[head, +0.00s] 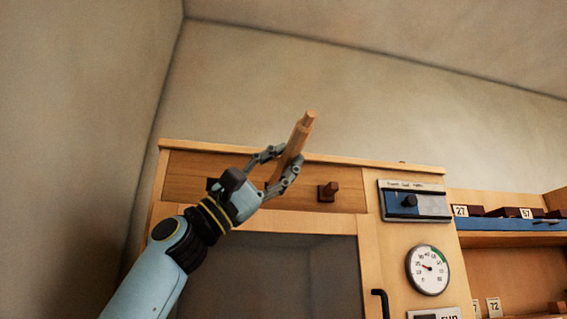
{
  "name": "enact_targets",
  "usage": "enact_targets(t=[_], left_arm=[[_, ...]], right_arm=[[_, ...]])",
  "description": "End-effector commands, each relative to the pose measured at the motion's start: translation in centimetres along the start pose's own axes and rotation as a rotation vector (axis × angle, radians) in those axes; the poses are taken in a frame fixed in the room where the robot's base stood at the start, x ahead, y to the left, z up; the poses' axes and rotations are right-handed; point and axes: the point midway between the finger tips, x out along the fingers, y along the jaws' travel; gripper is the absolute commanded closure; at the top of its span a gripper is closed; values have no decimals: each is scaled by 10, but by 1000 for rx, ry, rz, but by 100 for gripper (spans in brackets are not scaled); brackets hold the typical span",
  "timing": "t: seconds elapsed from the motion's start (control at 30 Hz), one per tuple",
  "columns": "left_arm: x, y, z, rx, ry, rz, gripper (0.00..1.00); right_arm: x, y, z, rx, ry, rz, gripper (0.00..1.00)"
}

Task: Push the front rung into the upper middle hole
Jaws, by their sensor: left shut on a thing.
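A pale wooden rung (300,138) with a narrower peg end at its top is held by my left gripper (281,170). The gripper's fingers are shut around the lower part of the rung. The rung tilts up and to the right, with its thin end free in the air. Its lower end is partly hidden by the fingers. No seat and no upper middle hole show in this view. My right gripper is not in view.
Behind the gripper stands a wooden cabinet (300,226) with a drawer knob (328,191), a blue control panel (416,202) and a round dial (428,269). A shelf (500,240) with numbered blocks is at the right. The air above the cabinet is clear.

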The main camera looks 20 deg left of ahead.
Motion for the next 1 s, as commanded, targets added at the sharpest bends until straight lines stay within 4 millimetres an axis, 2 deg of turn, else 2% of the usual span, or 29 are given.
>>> enact_targets(t=[1.0], left_arm=[[0,0,-28,1,0,-1,100]], right_arm=[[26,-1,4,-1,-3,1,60]])
